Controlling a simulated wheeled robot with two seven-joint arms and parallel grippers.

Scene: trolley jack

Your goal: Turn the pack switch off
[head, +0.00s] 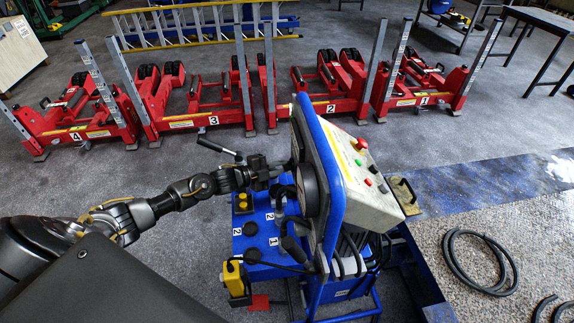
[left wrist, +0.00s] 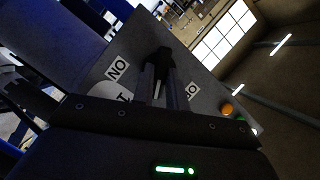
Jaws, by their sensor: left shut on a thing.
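The pack switch (left wrist: 161,56) has a black handle on a grey panel (left wrist: 205,75) in the left wrist view. My left gripper (left wrist: 163,88) is shut on this handle, with its two fingers on either side. A white label (left wrist: 118,68) beside it reads like an upside-down "ON". A second label (left wrist: 193,92) lies on the other side, partly hidden by a finger. In the head view my left gripper (head: 284,168) reaches the left side of the blue trolley's upright panel (head: 326,165). The switch is hidden there. My right gripper is not in view.
A sloped control box (head: 360,185) with a red mushroom button (head: 361,144) is on the panel's right side. A blue base (head: 262,245) with black levers and a yellow part lies below my left arm. Red jacks (head: 205,108) stand behind. A black hose (head: 455,265) lies at right.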

